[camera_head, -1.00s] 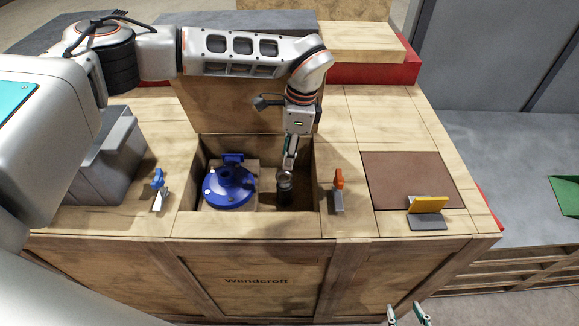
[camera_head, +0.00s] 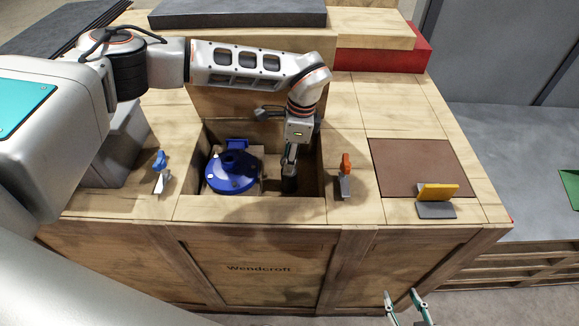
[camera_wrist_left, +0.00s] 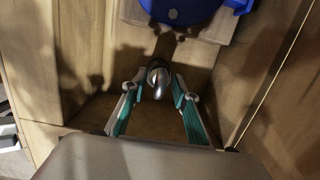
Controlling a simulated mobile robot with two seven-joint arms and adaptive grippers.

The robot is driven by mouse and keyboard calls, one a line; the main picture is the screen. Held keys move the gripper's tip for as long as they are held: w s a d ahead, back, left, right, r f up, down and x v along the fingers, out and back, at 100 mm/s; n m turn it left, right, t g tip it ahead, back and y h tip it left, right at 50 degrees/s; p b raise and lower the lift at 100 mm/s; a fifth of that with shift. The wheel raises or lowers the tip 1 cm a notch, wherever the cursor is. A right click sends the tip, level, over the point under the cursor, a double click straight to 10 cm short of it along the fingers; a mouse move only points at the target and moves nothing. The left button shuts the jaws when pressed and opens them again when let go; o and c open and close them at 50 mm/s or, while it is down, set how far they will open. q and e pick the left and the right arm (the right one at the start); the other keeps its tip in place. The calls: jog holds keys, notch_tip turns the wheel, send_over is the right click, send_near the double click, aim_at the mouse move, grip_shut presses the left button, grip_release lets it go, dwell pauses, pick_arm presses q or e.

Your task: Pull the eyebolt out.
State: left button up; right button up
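My left gripper (camera_head: 290,163) reaches down into the right part of the open wooden bin (camera_head: 250,208), over a dark cylinder (camera_head: 289,184). In the left wrist view the two fingers (camera_wrist_left: 157,90) stand apart, with a dark, shiny rounded piece (camera_wrist_left: 158,78) between their tips. A little room seems to show on each side of it; contact cannot be told. I cannot make out an eye or ring, so I cannot tell whether this piece is the eyebolt. A blue round flanged part (camera_head: 232,172) sits in the bin's left part. My right gripper (camera_head: 407,303) is open and empty, low in front of the crate.
Clamp-like pieces with a blue handle (camera_head: 160,161) and an orange handle (camera_head: 346,163) stand left and right of the bin. A yellow-topped piece (camera_head: 437,192) stands by a brown mat (camera_head: 423,167). The bin's walls are close around my left gripper.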

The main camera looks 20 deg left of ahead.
pick_arm(q)
grip_shut()
jog(key=shift+r, duration=0.55)
jog(key=shift+r+p, duration=0.3)
jog(key=shift+p, duration=0.1)
dwell(0.3)
jog(key=shift+r+p, duration=1.15)
jog(key=shift+r, duration=2.75)
